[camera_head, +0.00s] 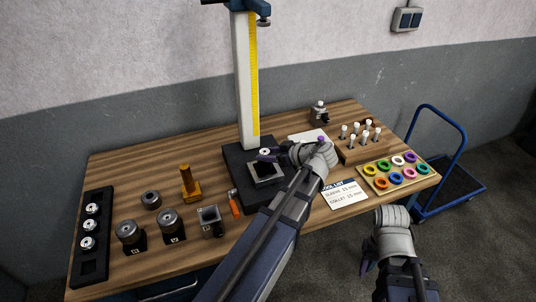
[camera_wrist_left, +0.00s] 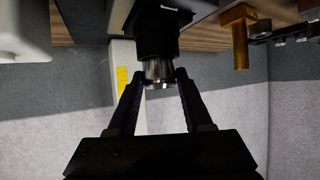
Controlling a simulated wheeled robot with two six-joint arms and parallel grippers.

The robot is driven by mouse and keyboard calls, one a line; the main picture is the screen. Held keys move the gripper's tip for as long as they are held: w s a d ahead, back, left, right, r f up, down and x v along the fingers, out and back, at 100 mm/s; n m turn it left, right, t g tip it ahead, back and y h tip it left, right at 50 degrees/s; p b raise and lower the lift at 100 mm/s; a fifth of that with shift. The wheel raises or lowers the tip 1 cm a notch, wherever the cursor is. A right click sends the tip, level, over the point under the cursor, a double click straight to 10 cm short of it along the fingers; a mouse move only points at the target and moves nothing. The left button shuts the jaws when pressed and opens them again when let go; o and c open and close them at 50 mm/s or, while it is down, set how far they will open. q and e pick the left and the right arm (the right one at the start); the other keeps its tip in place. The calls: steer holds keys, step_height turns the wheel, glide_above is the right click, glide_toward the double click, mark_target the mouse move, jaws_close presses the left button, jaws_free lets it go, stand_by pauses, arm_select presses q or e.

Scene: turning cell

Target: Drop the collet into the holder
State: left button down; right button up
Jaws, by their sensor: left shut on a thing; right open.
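My left gripper (camera_head: 268,154) is shut on the collet (camera_head: 265,152), above the black base of the tall column stand. In the left wrist view the silver collet (camera_wrist_left: 158,72) sits between the two fingertips of the left gripper (camera_wrist_left: 158,78). Its far end meets a black round body (camera_wrist_left: 157,35), which looks like the holder. I cannot tell how deep the collet sits in it. In the head view the gripper largely hides this spot. My right gripper (camera_head: 368,264) is open and empty, off the table's front edge.
The stand's base (camera_head: 240,165) carries a grey square frame (camera_head: 265,172). A black rack (camera_head: 92,262) with several silver pieces lies far left. Numbered round pieces (camera_head: 130,232) and a brass part (camera_head: 189,184) stand nearby. A tray of colored rings (camera_head: 430,178) is at right.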

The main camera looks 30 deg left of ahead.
arm_select(q)
steer(key=shift+f+b, duration=0.35)
steer(key=shift+f, duration=0.05)
steer(key=shift+c, duration=1.2)
jaws_free()
steer(key=p+v, duration=0.3)
steer(key=v, duration=0.4)
steer(key=shift+d+r+p, duration=0.2)
steer(key=shift+d+p, duration=0.15)
steer(key=shift+p, duration=0.05)
steer(key=shift+s, duration=0.1)
